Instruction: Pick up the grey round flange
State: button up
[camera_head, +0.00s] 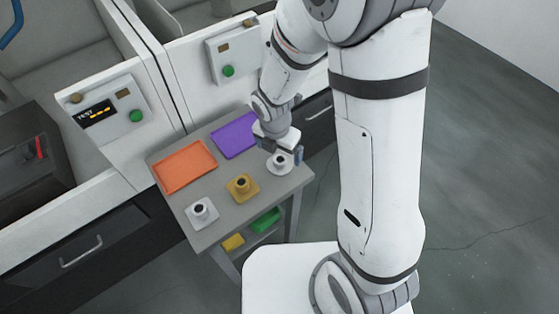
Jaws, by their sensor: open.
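The grey round flange (281,168) sits near the right end of a small grey table, its disc base flat and its hub with a dark bore pointing up. My gripper (281,152) is right at this flange with its fingers apart. One finger shows to the right of the hub; the other is at the upper left. I cannot tell whether either finger touches the flange.
A gold flange (243,188) and a light grey, squarer flange (202,212) stand on the table (206,234) to the left. An orange tray (185,167) and a purple tray (234,135) lie behind. Yellow and green bins sit below. Control boxes stand behind.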

aim_at(280, 160)
jog(key=f, duration=0.5)
jog(key=shift+w+d+f, duration=0.2)
jog(key=shift+w+f, duration=0.1)
jog(key=shift+c, duration=0.3)
jog(key=c, duration=1.1)
jog(key=shift+c, duration=0.2)
